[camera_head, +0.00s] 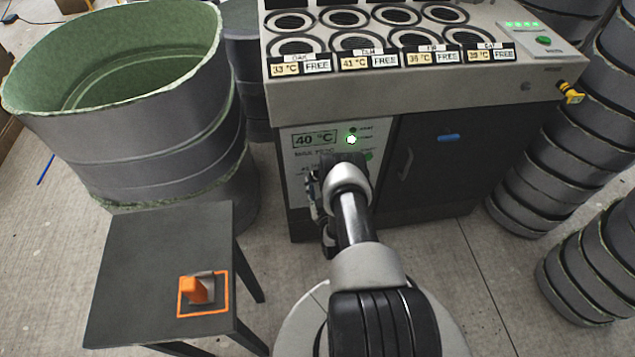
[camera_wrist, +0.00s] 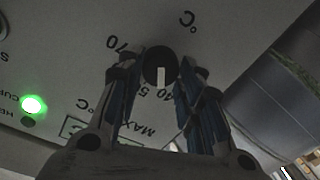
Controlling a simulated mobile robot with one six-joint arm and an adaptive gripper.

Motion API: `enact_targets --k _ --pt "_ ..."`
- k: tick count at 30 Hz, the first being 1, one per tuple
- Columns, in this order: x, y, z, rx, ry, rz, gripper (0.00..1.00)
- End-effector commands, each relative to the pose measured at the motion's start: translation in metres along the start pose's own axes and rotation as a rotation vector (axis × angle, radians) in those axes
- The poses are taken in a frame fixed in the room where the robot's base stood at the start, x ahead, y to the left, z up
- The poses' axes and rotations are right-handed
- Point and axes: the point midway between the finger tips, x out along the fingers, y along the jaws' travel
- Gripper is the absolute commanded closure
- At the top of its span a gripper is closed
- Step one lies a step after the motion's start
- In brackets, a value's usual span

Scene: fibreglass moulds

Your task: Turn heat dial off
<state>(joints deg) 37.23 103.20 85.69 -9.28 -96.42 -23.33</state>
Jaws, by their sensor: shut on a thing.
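The heat dial (camera_wrist: 160,60) is a round black knob with a white pointer mark, on the light front panel (camera_wrist: 150,25). In the wrist view the mark points down the picture, toward the printed 40 and 50. A printed 70 is to its left. My gripper (camera_wrist: 158,78) has its blue-padded fingers on both sides of the dial, shut on it. In the head view my arm hides the dial, and my gripper (camera_head: 317,190) shows only in part at the panel. The display (camera_head: 314,139) reads 40 °C.
A green lamp (camera_head: 351,139) is lit beside the display. The oven-like cabinet (camera_head: 430,85) has round openings on top. A dark stool (camera_head: 150,245) with an orange object (camera_head: 194,290), a large green-lined tub (camera_head: 130,130) and stacked grey rings (camera_head: 540,190) stand around.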

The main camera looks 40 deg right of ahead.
Motion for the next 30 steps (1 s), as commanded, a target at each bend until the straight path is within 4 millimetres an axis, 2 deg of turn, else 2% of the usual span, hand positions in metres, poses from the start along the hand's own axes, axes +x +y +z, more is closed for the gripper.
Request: enact_targets --k 18,30 --pt "0.0014 -0.0016 -0.0023 -0.563 -0.037 0.010 0.90" --pt "0.0017 -0.0020 -0.0021 -0.782 -0.053 0.014 0.90"
